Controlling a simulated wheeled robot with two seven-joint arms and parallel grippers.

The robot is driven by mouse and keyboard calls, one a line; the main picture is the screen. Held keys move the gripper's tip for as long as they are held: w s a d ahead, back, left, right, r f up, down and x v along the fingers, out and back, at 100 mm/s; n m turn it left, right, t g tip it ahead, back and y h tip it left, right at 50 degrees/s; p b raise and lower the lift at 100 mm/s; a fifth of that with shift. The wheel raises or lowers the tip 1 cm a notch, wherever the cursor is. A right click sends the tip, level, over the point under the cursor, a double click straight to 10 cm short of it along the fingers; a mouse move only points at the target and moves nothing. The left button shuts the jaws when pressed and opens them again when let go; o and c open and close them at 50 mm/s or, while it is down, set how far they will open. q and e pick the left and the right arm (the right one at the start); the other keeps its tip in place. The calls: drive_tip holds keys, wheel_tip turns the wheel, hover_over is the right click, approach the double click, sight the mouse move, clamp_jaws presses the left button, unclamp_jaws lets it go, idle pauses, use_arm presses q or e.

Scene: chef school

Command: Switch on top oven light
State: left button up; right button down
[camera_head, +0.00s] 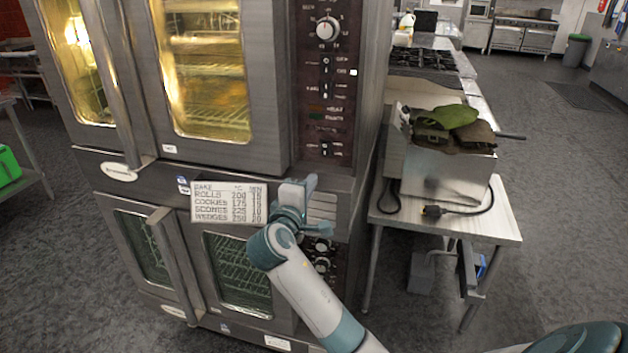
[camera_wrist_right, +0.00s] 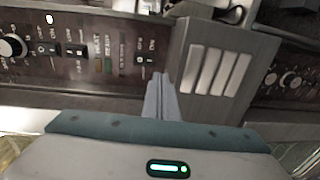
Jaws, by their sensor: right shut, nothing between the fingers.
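The top oven (camera_head: 205,75) is glowing yellow inside behind its glass doors. Its dark control panel (camera_head: 312,75) has a round knob (camera_head: 327,29) at the top, small switches below it and a lowest switch (camera_head: 325,150). In the right wrist view the panel lies on its side, with the knob (camera_wrist_right: 12,46) at the left, a small white square (camera_wrist_right: 50,19), and the lowest switch (camera_wrist_right: 146,59). My right gripper (camera_head: 299,186) is shut and empty, just below the panel. In the wrist view its fingertips (camera_wrist_right: 160,80) are close to that lowest switch; contact cannot be told.
A printed card (camera_head: 228,203) is on the oven front left of my gripper. The lower oven (camera_head: 235,270) is dark, its knobs partly behind my arm. A steel table (camera_head: 480,222) with a metal box (camera_head: 445,175) stands to the right. Open floor lies farther right.

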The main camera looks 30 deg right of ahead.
drive_tip(key=shift+f+b+v, duration=0.2)
drive_tip(key=shift+v, duration=0.7)
drive_tip(key=shift+f+b+v, duration=0.2)
drive_tip(key=shift+v, duration=0.75)
